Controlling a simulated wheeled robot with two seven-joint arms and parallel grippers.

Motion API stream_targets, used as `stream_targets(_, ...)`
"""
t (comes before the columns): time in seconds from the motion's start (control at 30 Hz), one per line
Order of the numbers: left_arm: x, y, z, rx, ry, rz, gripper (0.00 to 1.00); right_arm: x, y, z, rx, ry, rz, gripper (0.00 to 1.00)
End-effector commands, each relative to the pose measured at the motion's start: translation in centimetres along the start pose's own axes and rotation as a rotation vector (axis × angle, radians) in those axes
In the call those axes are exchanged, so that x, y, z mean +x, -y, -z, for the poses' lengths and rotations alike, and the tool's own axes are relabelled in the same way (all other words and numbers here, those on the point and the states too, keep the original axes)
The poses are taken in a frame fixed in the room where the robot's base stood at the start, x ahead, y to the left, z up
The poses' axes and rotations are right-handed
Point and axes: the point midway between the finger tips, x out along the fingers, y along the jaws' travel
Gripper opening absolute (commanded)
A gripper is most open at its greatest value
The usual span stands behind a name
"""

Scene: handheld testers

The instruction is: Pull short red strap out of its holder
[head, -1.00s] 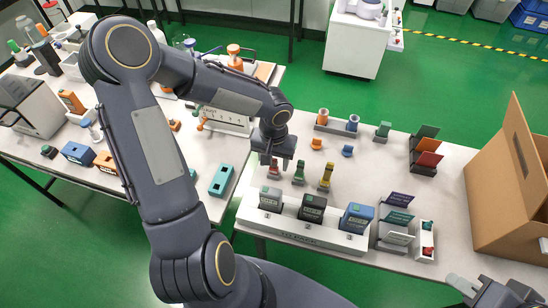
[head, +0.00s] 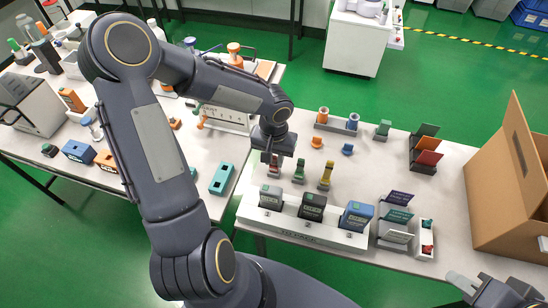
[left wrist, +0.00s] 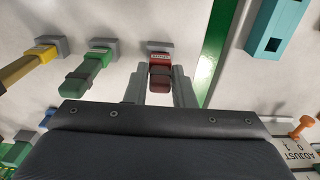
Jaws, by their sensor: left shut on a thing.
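The short red strap (left wrist: 160,76) stands at a small grey holder (left wrist: 158,47) in the left wrist view, with a pale label at its holder end. My left gripper (left wrist: 158,88) has one finger on each side of the strap and is shut on it. In the head view the left gripper (head: 272,157) is over the holder (head: 274,173), and its fingers largely hide the strap. The strap's end appears to be still at the holder; its exact depth I cannot tell. My right gripper (head: 490,294) is partly cut off at the lower right, apart from everything.
A green strap (head: 299,170) and a yellow strap (head: 326,174) stand in holders close to the right. A white rack (head: 290,229) with several testers is in front. Small orange and blue pieces lie behind. A cardboard box (head: 505,190) stands at the right.

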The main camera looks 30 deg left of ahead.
Motion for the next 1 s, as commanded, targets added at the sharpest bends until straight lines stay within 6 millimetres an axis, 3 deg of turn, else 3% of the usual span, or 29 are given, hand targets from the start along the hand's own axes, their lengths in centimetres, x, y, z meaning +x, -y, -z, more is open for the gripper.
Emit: stream_targets(1.0, -4.3, 0.0, 0.0, -0.001, -0.001, 0.000, 0.00, -2.5, 1.2, 1.3, 0.000, 0.000, 0.000, 0.25)
